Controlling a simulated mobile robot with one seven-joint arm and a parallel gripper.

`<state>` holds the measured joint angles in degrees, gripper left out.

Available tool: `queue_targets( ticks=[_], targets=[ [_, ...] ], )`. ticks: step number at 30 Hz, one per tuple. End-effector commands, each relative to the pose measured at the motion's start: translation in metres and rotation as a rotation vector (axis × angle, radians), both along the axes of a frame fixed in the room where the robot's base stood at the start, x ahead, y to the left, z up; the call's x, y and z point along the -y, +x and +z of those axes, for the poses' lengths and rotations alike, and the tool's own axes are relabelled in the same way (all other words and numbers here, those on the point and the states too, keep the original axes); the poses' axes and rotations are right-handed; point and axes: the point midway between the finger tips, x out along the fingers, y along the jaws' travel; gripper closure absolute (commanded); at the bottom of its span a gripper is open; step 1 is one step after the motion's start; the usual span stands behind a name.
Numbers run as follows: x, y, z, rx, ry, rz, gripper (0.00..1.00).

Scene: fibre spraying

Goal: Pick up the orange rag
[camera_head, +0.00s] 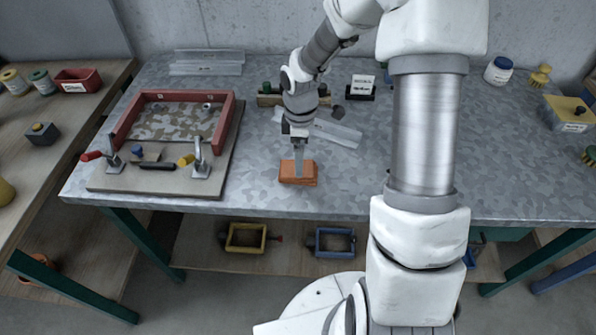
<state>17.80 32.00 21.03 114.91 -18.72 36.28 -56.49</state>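The orange rag (311,180) lies folded as a small block on the metal-topped table, near its front edge and left of the middle. My gripper (299,172) points down right over the rag, with its finger in front of or against the rag's upper side. The far side of the rag is partly hidden by the finger. From this angle I cannot tell whether the fingers are apart or closed on the rag.
A board with a red frame (231,108) and toggle clamps stands left on the table (262,202). Clear strips (335,132), a wooden holder and a card stand (361,86) are behind my gripper. A yellow-topped box (569,112) is far right. The front right tabletop is mostly clear.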

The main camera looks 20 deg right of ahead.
Motion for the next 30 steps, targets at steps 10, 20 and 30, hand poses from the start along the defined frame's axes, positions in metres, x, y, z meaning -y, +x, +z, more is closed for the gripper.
queue_targets(
  ticks=[10,20,30],
  targets=[
    [-0.006,-0.003,-0.046,-0.002,0.000,0.001,0.00],
    [-0.006,-0.002,-0.050,0.000,0.000,0.000,0.05],
    [-0.006,-0.002,-0.050,0.000,0.000,0.000,0.67]
  ],
)
